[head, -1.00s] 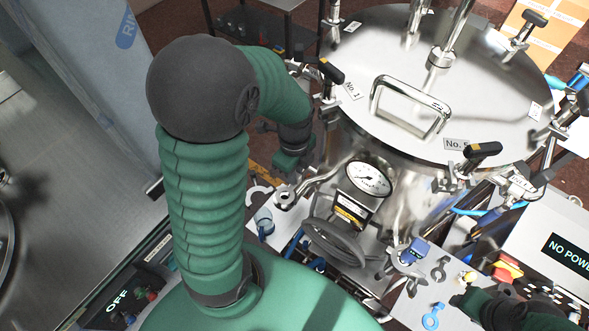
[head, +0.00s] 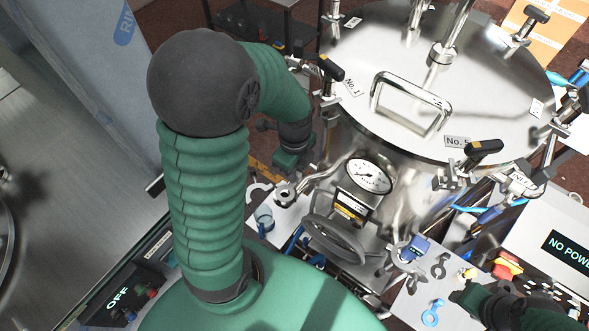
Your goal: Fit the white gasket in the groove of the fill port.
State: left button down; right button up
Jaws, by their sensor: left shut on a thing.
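My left arm comes in from the left and bends over at its dark elbow. My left gripper (head: 291,162) is beside the steel tank, just above a short bent metal pipe with a round end (head: 285,193), which looks like the fill port. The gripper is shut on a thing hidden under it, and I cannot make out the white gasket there. The groove is too small to see. My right gripper (head: 468,296) is low at the right edge of the tools; its jaws are too unclear to tell.
Blue and grey tools (head: 431,313) lie on a white surface at lower right.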

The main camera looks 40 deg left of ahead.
pick_arm(q)
jog(key=shift+w+a+f, duration=0.15)
jog(key=shift+a+f, duration=0.05)
jog(key=shift+a, duration=0.45)
pick_arm(e)
jog(key=shift+a, duration=0.45)
pick_arm(q)
jog(key=shift+f, duration=0.1)
jog(key=shift+d+f+b, duration=0.35)
jog(key=shift+d+f, duration=0.05)
jog(key=shift+d, duration=0.1)
pick_arm(e)
jog(key=shift+d+f, duration=0.3)
jog(key=shift+f, duration=0.05)
pick_arm(q)
jog(key=shift+a+f, duration=0.1)
pick_arm(e)
jog(key=shift+a, duration=0.1)
